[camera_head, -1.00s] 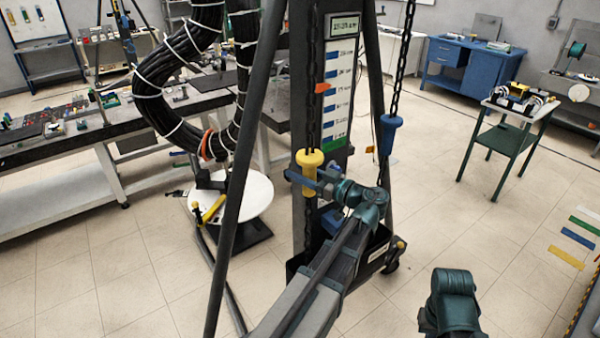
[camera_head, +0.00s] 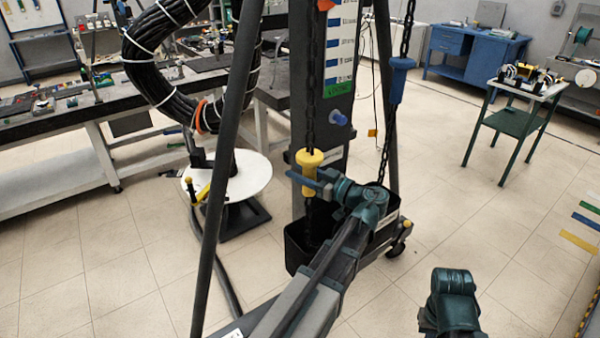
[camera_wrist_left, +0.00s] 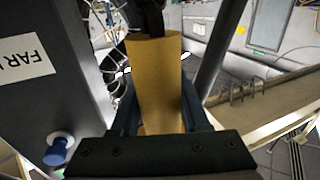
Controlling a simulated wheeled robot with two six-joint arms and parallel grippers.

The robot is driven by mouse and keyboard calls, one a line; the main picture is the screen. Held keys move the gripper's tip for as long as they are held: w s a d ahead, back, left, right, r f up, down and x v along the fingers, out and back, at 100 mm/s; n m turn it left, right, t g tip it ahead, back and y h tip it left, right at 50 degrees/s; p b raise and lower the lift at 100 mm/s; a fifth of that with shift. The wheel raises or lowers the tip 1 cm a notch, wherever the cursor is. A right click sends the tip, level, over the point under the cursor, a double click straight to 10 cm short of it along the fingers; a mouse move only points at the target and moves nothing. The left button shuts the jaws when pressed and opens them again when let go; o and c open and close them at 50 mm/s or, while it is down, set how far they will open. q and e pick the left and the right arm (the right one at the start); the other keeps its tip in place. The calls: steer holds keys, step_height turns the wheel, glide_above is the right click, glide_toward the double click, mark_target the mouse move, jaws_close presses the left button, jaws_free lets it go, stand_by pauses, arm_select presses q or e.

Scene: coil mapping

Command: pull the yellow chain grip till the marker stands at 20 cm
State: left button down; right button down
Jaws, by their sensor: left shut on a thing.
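The yellow chain grip (camera_head: 309,159) hangs on the dark chain in front of the post. My left gripper (camera_head: 308,183) is shut on it from the right; in the left wrist view the grip (camera_wrist_left: 158,85) stands between the two fingers. The orange marker (camera_head: 325,4) is at the top edge of the head view, beside the blue-striped scale (camera_head: 340,45) and well above its green bottom band. The scale figures are too small to read. A blue chain grip (camera_head: 400,80) hangs on the right chain. Only a teal part of my right arm shows; its gripper is not visible.
Dark frame legs (camera_head: 228,160) stand on both sides of the post. A black bin (camera_head: 300,255) is below the chain. A blue knob (camera_head: 340,118) sticks out of the post. A white round table (camera_head: 250,178) stands left, a small green cart (camera_head: 515,120) far right.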

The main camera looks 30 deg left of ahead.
arm_select(q)
steer(key=shift+f, duration=0.15)
steer(key=shift+c, duration=2)
jaws_free()
steer(key=s+d, duration=0.1)
steer(key=d, duration=1.2)
steer(key=shift+d, duration=0.4)
